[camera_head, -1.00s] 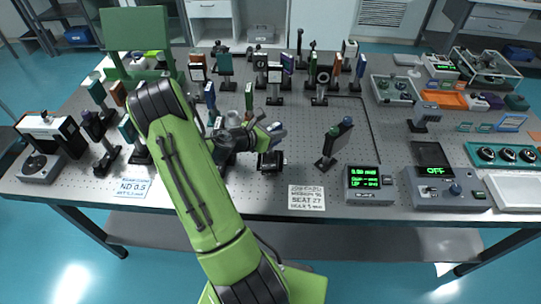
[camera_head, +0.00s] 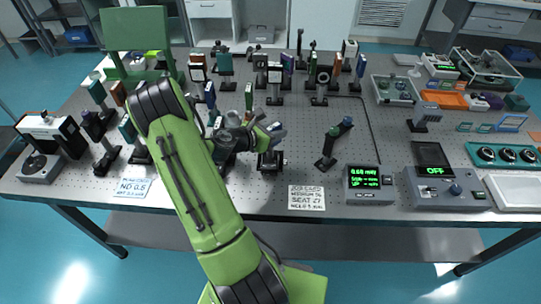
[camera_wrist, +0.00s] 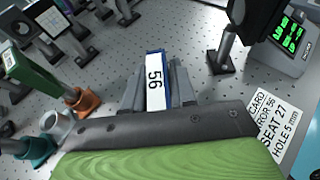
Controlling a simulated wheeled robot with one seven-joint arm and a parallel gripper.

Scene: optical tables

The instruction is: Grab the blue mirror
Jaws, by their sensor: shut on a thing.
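The blue mirror (camera_wrist: 155,88) is a narrow blue block with a white label reading 56, in the middle of the wrist view. My gripper (camera_wrist: 157,70) is shut on it, with one grey finger along each side. In the head view my gripper (camera_head: 273,131) is over the front middle of the table, just above a dark mount (camera_head: 270,161). The mirror is hard to make out there. I cannot tell whether it touches anything below.
A dark post mount (camera_head: 327,155) stands to the right of my gripper. A printed card (camera_head: 306,198) lies at the front edge, left of a green-lit meter (camera_head: 369,184). Upright optics crowd the left and back. A green part on an orange base (camera_wrist: 84,101) stands left of the fingers.

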